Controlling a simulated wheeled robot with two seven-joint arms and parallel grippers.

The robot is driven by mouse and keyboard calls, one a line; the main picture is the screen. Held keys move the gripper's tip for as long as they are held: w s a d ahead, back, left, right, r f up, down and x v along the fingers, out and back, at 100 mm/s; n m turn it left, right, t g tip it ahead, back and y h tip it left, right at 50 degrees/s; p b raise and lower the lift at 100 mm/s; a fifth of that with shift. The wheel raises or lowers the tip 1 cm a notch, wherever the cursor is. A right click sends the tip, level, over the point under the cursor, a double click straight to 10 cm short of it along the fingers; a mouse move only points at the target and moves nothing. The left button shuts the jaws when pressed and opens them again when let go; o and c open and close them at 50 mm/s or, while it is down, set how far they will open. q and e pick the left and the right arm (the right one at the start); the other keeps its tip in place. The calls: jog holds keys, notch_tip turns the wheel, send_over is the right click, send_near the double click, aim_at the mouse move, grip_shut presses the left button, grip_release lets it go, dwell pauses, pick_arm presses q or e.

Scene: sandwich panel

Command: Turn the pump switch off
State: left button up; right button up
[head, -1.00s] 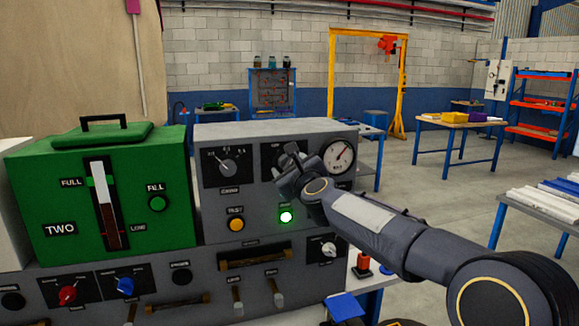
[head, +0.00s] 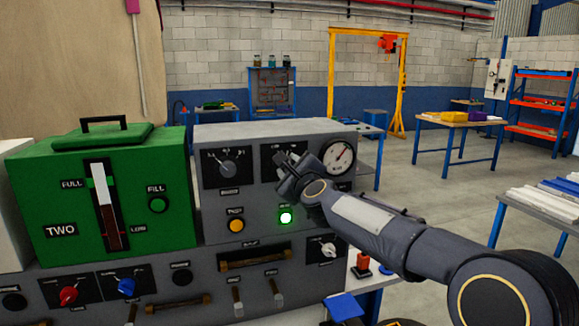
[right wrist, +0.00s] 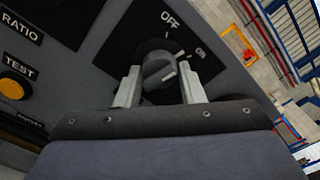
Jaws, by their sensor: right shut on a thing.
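The switch knob (right wrist: 158,68) is a grey rotary knob on a black plate marked OFF and ON, in the right wrist view. Its pump label is not readable. A pale mark on the knob faces the ON side of the picture, but I cannot tell its exact setting. My right gripper (right wrist: 160,88) is shut on the knob, one finger on each side. In the head view my right gripper (head: 288,172) covers most of the knob on the grey panel (head: 210,133). My left gripper is not in view.
A lit green lamp (head: 286,217) is below my gripper, and a round gauge (head: 339,156) is close on its right. An orange TEST button (head: 236,225) and another knob (head: 229,168) are to the left. The green tank box (head: 170,165) stands farther left.

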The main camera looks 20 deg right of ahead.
jog(key=shift+r+n+p, duration=0.1)
jog(key=shift+n+p, duration=0.8)
jog(key=shift+n, duration=3.3)
jog(key=o, duration=1)
jog(key=s, duration=0.8)
jog(key=shift+d+b, duration=0.1)
jog(key=shift+b, duration=0.3)
